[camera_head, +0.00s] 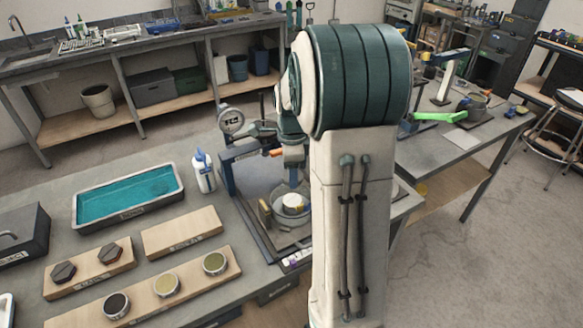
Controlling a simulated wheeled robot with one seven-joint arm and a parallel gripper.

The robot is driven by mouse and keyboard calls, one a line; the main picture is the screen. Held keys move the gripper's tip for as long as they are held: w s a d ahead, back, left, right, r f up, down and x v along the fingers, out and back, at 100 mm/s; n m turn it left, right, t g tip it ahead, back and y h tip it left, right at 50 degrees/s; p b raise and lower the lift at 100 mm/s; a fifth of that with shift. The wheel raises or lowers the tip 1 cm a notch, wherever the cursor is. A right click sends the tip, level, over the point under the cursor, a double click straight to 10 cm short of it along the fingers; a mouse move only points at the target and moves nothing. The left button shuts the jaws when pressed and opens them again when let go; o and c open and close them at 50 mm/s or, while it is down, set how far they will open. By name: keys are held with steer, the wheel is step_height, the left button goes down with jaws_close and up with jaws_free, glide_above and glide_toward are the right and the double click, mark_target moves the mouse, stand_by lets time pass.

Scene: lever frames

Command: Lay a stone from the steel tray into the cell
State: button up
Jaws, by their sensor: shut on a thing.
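The steel tray (91,222) stands at the back left of the bench and holds turquoise liquid. I cannot make out stones in it. My arm rises in front of the lever frame (228,172). My gripper (293,184) points down inside the frame, low over its base. A pale round piece (292,202) shows right at the fingertips, and the gripper looks shut on it. It is probably the stone. The cell seems to be directly beneath, but I cannot tell its rim from the pale piece, nor whether they touch.
A small brown block (265,214) stands left of the pale piece. A white bottle (203,172) stands left of the frame. Wooden boards (182,231) lie at front left, with dark hexagonal pieces (110,252) and round tins (166,286) on two of them. A dial (231,121) tops the frame.

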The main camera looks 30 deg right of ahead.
mark_target(292, 200)
steer(key=shift+f+b, duration=2.65)
steer(key=shift+f, duration=1.2)
steer(key=shift+f, duration=0.2)
steer(key=o, duration=1.1)
step_height(292, 200, up, 14)
steer(key=shift+f+b, duration=0.1)
steer(key=shift+b, duration=0.2)
steer(key=shift+s+a+n, duration=0.2)
steer(key=shift+a+n, duration=0.1)
steer(key=s+a+f+n+t, duration=0.1)
steer(key=s+a+n, duration=0.3)
steer(key=s+n, duration=0.2)
steer(key=s+a+f+n+t, duration=0.1)
steer(key=s+a+f+n, duration=0.1)
steer(key=s+a+n, duration=0.3)
steer(key=s+a+f+n+t, duration=0.1)
steer(key=s+a+n, duration=0.3)
steer(key=s+n, duration=0.3)
steer(key=shift+s+a+f+n, duration=0.1)
steer(key=shift+s+f+n, duration=0.1)
steer(key=shift+n, duration=0.8)
steer(key=shift+s+a+f+n, duration=0.1)
steer(key=shift+s+n, duration=0.05)
steer(key=shift+n, duration=0.85)
